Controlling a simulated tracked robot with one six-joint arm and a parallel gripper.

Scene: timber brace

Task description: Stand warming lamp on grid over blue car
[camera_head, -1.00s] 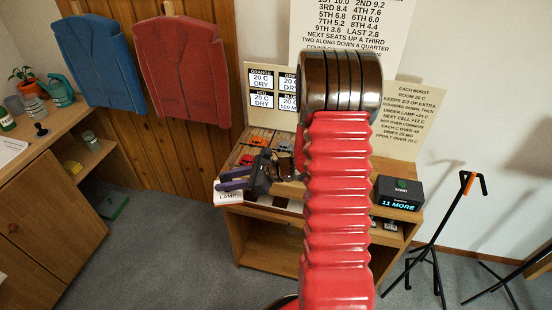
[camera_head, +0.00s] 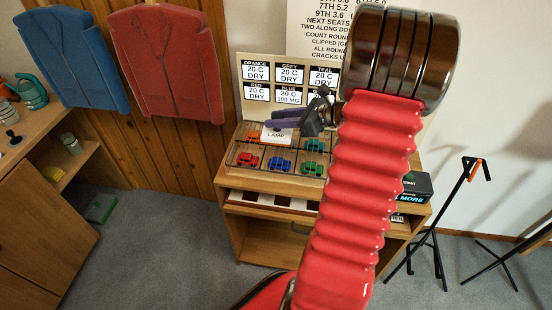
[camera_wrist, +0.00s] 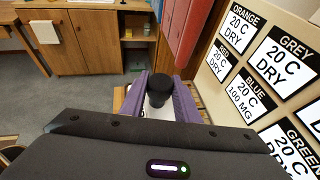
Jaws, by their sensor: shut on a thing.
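My gripper (camera_head: 272,124) has purple fingers and is shut on the black knob of the warming lamp (camera_head: 277,136), a white block lettered LAMP. In the wrist view the black knob (camera_wrist: 158,92) stands between the fingers, with a bit of white below it. In the head view the lamp appears in front of the back row of the grid (camera_head: 232,160); its height above it is hard to tell. The blue car (camera_head: 280,163) sits in the front middle of the grid, nearer the camera than the lamp and uncovered.
Red (camera_head: 247,160) and green (camera_head: 312,169) cars flank the blue one. Orange (camera_head: 253,137) and teal (camera_head: 315,146) cars are behind. A sign board (camera_head: 243,80) stands behind the grid; its blue panel reads 20 C, 100 MG. My arm partly hides the start box (camera_head: 418,188).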

